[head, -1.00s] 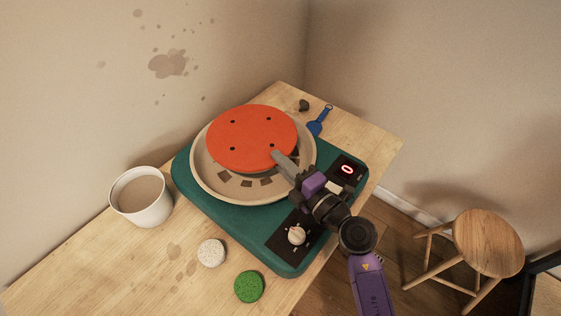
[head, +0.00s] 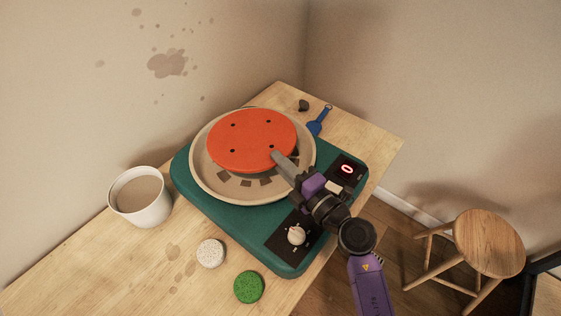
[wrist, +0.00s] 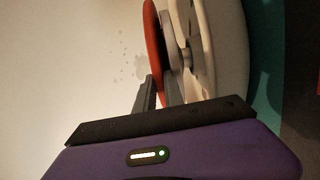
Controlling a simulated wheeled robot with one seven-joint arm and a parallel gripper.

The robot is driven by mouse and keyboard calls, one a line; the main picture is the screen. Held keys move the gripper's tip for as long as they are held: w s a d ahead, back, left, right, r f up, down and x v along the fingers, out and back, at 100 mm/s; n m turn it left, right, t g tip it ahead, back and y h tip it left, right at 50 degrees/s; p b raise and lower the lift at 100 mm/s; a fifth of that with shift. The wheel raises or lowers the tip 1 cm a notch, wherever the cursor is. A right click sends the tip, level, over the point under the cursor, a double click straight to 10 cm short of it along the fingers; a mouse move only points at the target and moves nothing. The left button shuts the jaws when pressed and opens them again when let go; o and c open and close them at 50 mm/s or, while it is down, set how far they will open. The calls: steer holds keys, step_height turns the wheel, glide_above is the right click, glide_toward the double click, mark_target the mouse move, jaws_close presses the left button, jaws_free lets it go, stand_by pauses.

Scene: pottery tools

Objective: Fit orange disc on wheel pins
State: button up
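The orange disc (head: 250,138), flat and round with several dark holes, is over the pottery wheel, inside the beige splash pan (head: 205,180). My gripper (head: 278,156) is shut on the disc's near right edge, one finger on each face. In the wrist view the disc (wrist: 154,40) shows edge-on between the fingers (wrist: 158,88). The pale wheel head (wrist: 175,35) is right beneath it, close and roughly parallel. I cannot tell whether they touch. The pins are not clearly visible, so their alignment with the holes cannot be told.
A wooden stool (head: 487,243) stands right.

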steer(key=v, duration=0.7)
steer(key=shift+s+d+f, duration=0.15)
steer(key=shift+s+f, duration=0.05)
steer(key=shift+s+d+r, duration=0.1)
steer(key=shift+s+r, duration=0.05)
